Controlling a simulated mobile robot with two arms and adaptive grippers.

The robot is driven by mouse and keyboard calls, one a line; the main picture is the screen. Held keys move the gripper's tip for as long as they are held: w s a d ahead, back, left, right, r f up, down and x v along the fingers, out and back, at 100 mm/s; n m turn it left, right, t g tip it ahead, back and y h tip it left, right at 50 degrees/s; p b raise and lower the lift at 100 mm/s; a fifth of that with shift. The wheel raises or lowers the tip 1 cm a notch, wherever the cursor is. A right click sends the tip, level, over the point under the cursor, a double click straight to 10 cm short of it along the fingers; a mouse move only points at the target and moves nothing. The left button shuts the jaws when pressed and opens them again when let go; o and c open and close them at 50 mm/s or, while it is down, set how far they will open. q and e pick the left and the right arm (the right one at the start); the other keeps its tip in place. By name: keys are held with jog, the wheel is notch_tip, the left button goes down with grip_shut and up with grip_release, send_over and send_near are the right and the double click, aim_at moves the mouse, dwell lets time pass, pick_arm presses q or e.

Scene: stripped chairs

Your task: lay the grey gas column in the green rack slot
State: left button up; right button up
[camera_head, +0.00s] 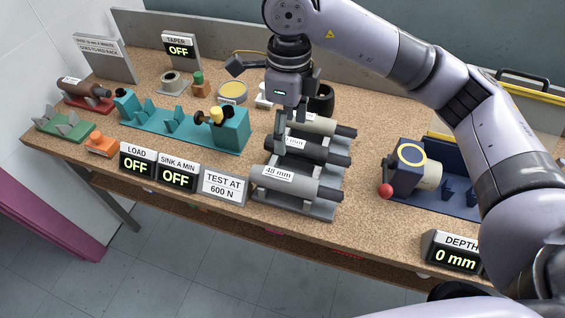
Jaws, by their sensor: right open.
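Three gas columns lie side by side on a grey stand (322,213). The front one (285,183) is grey and labelled 48 mm, the middle one (310,152) is black, and the back one (322,125) is light grey-beige. The green rack (65,127) is at the far left and its slot looks empty. My right gripper (281,148) points down over the left end of the columns, open. Its fingers partly hide the middle and back columns. Whether they touch a column is unclear. My left gripper is not in view.
A red rack (75,105) holds a brown column (84,88) behind the green rack. A teal test fixture (180,125) and an orange block (101,145) stand between. LOAD, SINK and TEST signs line the front edge. A navy fixture (455,192) and red ball (385,191) are right.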

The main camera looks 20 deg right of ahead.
aim_at(290, 177)
jog(key=f, duration=0.2)
jog(key=s+f+p, duration=0.1)
jog(key=f, duration=0.4)
jog(key=shift+s+f+p, duration=0.2)
jog(key=shift+f+p, duration=0.15)
notch_tip(290, 177, down, 3)
jog(key=shift+w+r, duration=0.1)
jog(key=shift+f+p, duration=0.3)
jog(key=shift+f, duration=0.55)
jog(key=f+p, duration=0.1)
jog(key=f, duration=0.2)
jog(key=shift+d+f+p, duration=0.2)
jog(key=shift+f+p, duration=0.15)
jog(key=shift+f, duration=0.45)
jog(key=c, duration=0.8)
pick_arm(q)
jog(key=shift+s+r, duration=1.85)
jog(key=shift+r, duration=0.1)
pick_arm(e)
grip_shut()
